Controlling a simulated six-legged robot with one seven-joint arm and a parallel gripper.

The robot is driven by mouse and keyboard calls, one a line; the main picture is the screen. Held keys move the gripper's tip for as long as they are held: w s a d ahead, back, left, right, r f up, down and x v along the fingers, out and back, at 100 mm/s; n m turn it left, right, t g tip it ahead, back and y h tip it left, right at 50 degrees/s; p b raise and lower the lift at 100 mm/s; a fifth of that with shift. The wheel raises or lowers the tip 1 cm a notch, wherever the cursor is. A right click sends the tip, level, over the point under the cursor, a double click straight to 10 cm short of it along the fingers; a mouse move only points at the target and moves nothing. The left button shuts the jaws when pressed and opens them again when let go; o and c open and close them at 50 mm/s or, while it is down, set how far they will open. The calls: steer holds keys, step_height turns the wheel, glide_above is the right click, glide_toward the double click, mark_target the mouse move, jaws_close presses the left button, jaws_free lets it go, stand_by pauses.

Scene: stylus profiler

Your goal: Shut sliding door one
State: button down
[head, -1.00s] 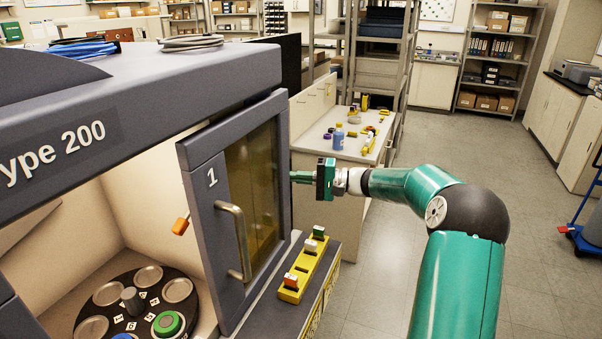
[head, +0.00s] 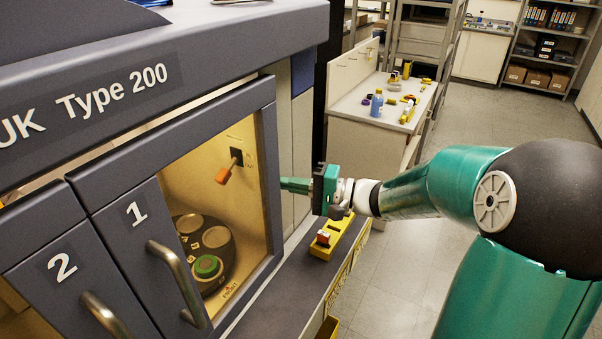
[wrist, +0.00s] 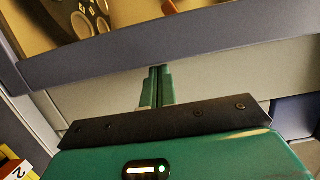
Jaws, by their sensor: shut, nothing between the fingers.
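Sliding door one (head: 133,262) is a dark grey frame marked 1, with an amber window and a metal bar handle (head: 176,282). It covers the chamber front, and its left edge lies close against door two (head: 75,275), with only a thin dark line between. In the wrist view, the door's frame (wrist: 190,52) crosses above the fingertips. My gripper (head: 284,185) is shut and empty, reaching from the right with its fingertips at the door's right edge; contact is hard to tell. The shut fingers show in the wrist view (wrist: 158,82).
Through the window I see a dark sample carousel (head: 216,243) and an orange-tipped lever (head: 224,174). A yellow rack (head: 342,240) sits on the ledge below my gripper. Floor is clear at right.

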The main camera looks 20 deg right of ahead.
steer(key=shift+s+a, duration=0.25)
steer(key=shift+a, duration=0.05)
steer(key=w+d, duration=0.2)
steer(key=d, duration=0.1)
steer(key=w+d, duration=0.1)
steer(key=shift+d+f, duration=0.1)
steer(key=shift+d, duration=0.1)
steer(key=v, duration=0.9)
steer(key=s+a+f+n+g+h, duration=0.3)
steer(key=s+a+g+h, duration=0.4)
steer(key=s+a, duration=0.45)
steer(key=s+d+r+n+t+h, duration=0.2)
steer(key=s+d+n+t+h, duration=0.1)
steer(key=s+h, duration=0.5)
steer(key=shift+s+r, duration=0.2)
steer(key=shift+s, duration=0.2)
